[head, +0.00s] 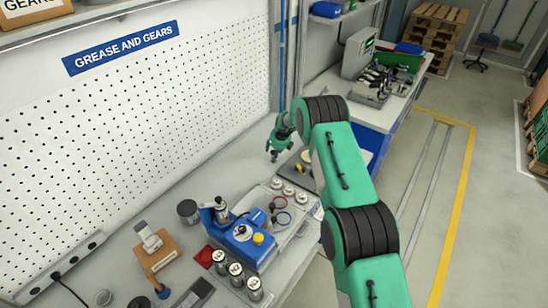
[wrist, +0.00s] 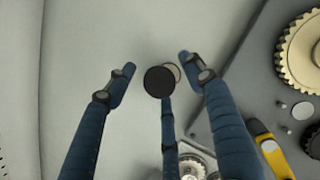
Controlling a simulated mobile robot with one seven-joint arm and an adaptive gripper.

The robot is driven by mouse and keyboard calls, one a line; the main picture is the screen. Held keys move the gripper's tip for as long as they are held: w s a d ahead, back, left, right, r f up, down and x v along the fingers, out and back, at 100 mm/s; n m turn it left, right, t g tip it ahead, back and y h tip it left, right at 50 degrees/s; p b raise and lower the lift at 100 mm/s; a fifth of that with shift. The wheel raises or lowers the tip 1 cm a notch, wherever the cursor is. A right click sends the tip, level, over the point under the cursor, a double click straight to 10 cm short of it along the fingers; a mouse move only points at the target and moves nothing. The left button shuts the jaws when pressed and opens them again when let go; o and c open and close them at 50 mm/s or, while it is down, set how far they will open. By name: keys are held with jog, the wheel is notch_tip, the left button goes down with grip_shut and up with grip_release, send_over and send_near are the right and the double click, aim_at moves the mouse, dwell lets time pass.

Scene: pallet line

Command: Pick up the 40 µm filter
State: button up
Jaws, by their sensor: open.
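My gripper (head: 274,156) hangs above the bench by the pegboard, with its fingers pointing down. In the wrist view its blue fingers (wrist: 157,76) are spread apart. A dark round disc (wrist: 158,83) lies between the fingertips, with a pale round edge (wrist: 174,70) showing behind it at the upper right. The lower finger's tip reaches the disc's lower edge in the picture; I cannot tell if they touch. No marking is readable on the disc, so I cannot tell if it is the 40 µm filter. In the head view the arm and gripper obscure this spot.
A grey plate with a brass gear (wrist: 302,55) and a yellow-black tool (wrist: 266,145) lies right of the disc. A pale tray (head: 303,219) holds several silver round pieces and coloured rings. A blue machine (head: 243,246) and labelled cylinders (head: 236,272) stand nearer. Bare bench lies left of the disc.

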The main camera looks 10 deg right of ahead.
jog(key=shift+w+f, duration=0.15)
jog(key=shift+f, duration=0.2)
jog(key=shift+c, duration=0.5)
jog(key=c, duration=0.9)
